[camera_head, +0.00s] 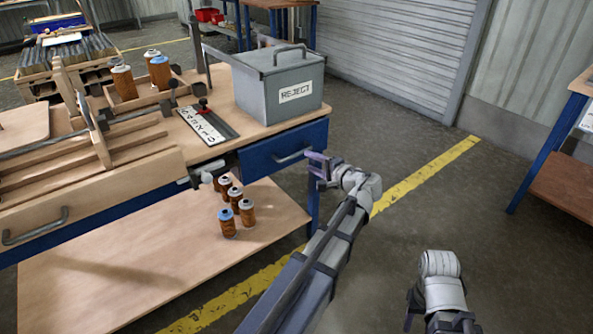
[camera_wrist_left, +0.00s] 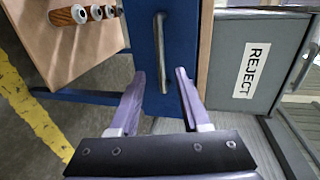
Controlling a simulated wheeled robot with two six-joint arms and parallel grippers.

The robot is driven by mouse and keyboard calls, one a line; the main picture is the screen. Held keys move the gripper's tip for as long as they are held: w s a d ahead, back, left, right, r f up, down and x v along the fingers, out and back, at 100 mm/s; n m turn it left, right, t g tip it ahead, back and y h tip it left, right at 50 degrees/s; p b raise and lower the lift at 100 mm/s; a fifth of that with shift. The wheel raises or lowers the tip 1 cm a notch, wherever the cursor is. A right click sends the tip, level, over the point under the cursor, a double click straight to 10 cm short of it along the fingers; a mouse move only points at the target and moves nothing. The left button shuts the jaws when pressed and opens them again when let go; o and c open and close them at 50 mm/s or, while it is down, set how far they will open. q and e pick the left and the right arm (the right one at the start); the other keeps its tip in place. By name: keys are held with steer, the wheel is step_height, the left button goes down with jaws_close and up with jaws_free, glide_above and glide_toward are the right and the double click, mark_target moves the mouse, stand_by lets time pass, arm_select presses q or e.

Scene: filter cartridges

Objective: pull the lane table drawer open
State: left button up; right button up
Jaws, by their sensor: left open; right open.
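The blue drawer (camera_head: 270,157) is in the table's front under the reject box, with a grey bar handle (camera_head: 293,156). It looks closed. In the left wrist view the blue drawer front (camera_wrist_left: 178,30) faces the camera, and its handle (camera_wrist_left: 160,60) runs upright in the picture. My left gripper (camera_head: 321,166) is open, just right of the handle in the head view. In the left wrist view its fingertips (camera_wrist_left: 160,74) lie on either side of the handle's line, without gripping it. My right gripper (camera_head: 438,322) is open and empty, low over the floor.
A grey REJECT box (camera_head: 285,83) stands on the tabletop above the drawer. Several brown cartridges (camera_head: 228,222) stand on the lower shelf (camera_head: 150,265).

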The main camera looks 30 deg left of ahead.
mark_target(297, 153)
arm_select(q)
steer(key=shift+w+a+f, duration=0.1)
steer(key=shift+w+a, duration=0.1)
steer(key=shift+a, duration=0.05)
steer(key=shift+b+x, duration=0.85)
steer(key=shift+x, duration=3)
steer(key=shift+c, duration=0.2)
jaws_close()
